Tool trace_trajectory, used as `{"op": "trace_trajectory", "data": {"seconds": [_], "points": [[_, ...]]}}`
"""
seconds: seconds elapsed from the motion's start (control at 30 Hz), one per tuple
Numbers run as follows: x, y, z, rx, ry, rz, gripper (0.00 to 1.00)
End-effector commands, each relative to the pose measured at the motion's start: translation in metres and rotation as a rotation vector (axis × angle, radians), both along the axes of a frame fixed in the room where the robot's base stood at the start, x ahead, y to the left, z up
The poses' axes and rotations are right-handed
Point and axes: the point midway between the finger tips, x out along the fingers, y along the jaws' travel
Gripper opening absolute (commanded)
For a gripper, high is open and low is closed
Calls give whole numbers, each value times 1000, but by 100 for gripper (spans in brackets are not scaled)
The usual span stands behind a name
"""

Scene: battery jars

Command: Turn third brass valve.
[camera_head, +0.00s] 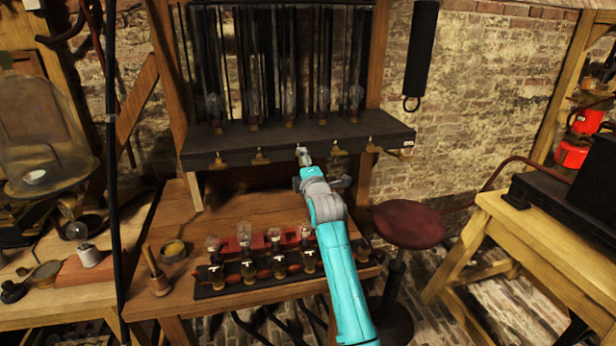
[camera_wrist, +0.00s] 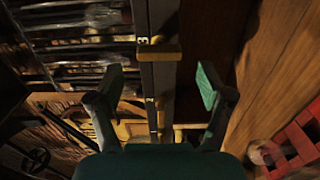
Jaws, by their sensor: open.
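A row of brass valves runs along the front edge of the dark shelf (camera_head: 240,137) in the head view. Valves show to the left (camera_head: 260,157) and to the right (camera_head: 373,146) of my gripper (camera_head: 304,155). My gripper is at the shelf's front edge near the middle of the row and covers part of it. In the wrist view, a brass valve handle (camera_wrist: 158,52) lies crosswise on a grey strip beside a mark like "3".
Glass tubes stand on the shelf. Below, a wooden bench (camera_head: 250,205) holds a dark rack (camera_head: 240,289) with several small bulbs. A red stool (camera_head: 408,224) stands to the right. A glass bell jar (camera_head: 45,135) is at the far left, and a wooden table (camera_head: 540,230) at the right.

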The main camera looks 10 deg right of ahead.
Motion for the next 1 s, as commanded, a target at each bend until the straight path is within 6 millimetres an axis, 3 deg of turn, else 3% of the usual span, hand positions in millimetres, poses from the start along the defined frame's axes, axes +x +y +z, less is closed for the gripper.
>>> {"op": "trace_trajectory", "data": {"seconds": [0.2, 0.4, 1.0], "points": [[-38, 0, -1, 0, 0, 0, 79], [-62, 0, 0, 0, 0, 1, 79], [-71, 0, 0, 0, 1, 1, 79]]}}
